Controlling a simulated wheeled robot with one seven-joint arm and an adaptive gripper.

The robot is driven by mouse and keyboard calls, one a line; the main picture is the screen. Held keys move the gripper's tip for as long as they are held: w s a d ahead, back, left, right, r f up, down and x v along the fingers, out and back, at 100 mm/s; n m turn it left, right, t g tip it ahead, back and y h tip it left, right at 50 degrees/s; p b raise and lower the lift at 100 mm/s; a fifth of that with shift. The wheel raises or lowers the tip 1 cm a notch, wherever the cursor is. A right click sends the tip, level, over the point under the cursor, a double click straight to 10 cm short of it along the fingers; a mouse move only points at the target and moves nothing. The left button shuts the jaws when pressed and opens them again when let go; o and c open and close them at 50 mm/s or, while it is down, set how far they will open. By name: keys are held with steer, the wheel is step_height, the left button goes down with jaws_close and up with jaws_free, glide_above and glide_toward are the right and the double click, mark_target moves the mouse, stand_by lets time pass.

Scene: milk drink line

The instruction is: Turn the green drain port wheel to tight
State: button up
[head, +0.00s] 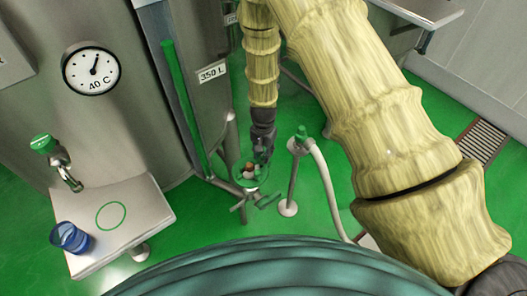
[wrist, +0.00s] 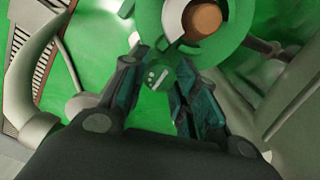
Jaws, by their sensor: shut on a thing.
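The green drain port wheel (head: 262,180) sits low at the foot of the tank in the head view, partly hidden by my gripper (head: 261,153). In the wrist view the wheel (wrist: 237,30) is a green ring at the top, with a brown and white hub inside it. That part carries small pale marks, too blurred to read. The gripper is shut on it.
A steel tank marked 350 L (head: 212,73) stands just behind. A post with a green top (head: 301,132) and a pale hose (head: 328,187) stand close on the right. A blue cup (head: 70,238) stands on a shelf (head: 150,208) at left. Green floor shows between them.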

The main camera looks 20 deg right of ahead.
mark_target(263, 154)
steer(key=shift+w+m, duration=0.1)
steer(key=shift+m, duration=0.8)
steer(key=o, duration=1)
steer(key=shift+r, duration=0.1)
step_height(263, 154, up, 12)
steer(key=shift+f, duration=0.1)
stand_by(0.4)
